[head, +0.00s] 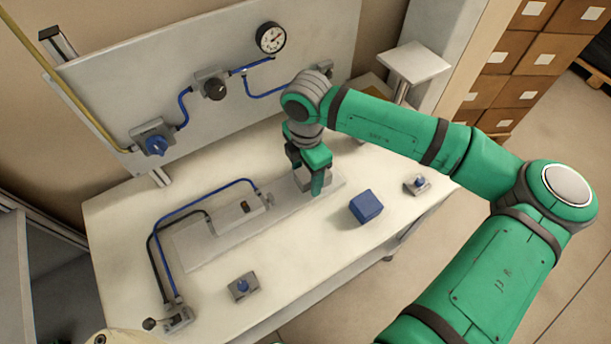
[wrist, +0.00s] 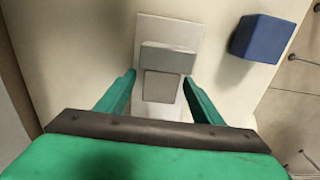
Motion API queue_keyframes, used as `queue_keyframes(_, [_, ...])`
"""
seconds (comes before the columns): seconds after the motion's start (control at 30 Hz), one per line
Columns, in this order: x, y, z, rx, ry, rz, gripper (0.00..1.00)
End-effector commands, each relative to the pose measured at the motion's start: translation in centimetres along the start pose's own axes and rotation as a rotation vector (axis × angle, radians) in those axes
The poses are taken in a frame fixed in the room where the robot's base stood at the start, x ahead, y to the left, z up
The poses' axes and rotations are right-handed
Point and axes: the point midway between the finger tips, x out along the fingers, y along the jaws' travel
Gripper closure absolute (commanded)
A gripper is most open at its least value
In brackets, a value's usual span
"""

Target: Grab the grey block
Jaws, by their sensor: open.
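The grey block (wrist: 167,60) lies on a pale flat plate (wrist: 186,33) in the wrist view. My gripper (wrist: 159,80) is open, with one green finger on each side of the block's near part and a visible gap on both sides. In the head view my gripper (head: 307,180) points down at the right part of the plate (head: 195,252). The block (head: 303,182) is mostly hidden behind the fingers there. I cannot tell how far down its sides the fingertips reach.
A blue cube (head: 366,207) sits right of my gripper, also in the wrist view (wrist: 262,38). Small blue-knobbed valves stand at the table's front (head: 242,287) and right (head: 417,185). A grey fixture (head: 238,214) with hoses is on the plate's left. A gauge panel (head: 315,45) rises behind.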

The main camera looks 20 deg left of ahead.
Motion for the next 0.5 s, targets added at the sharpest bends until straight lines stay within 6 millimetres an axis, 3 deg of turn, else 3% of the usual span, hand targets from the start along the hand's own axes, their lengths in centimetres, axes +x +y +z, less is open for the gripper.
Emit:
queue_keyframes(0.1, [-0.02,0.00,0.00,0.000,0.000,0.000,0.41])
queue_keyframes(0.3, [-0.03,0.13,-0.19,-0.004,0.000,0.000,0.86])
queue_keyframes(0.5, [-0.04,0.13,-0.18,-0.004,0.000,0.000,0.90])
